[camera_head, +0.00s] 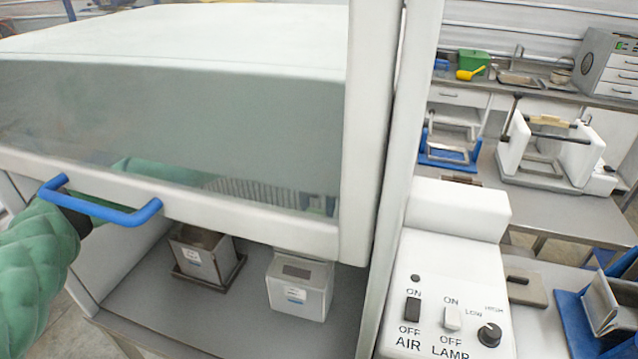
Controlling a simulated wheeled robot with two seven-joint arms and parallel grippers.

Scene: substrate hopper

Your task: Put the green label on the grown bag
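My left arm, in a green sleeve, comes in from the left. Its dark wrist and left gripper (100,207) are at the blue handle (135,217) of the cabinet's sash. The handle and sash edge hide the fingertips, so I cannot tell whether they are shut on it. My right gripper is not in view. I see no green label and nothing I can make out as a grown bag.
The cabinet's white post (385,170) and switch panel (447,290), marked AIR and LAMP, stand right of the opening. Behind are a bench with a white-sided device (515,140), a green box (473,62) and a yellow scoop (470,74). A blue holder (580,330) is at lower right.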

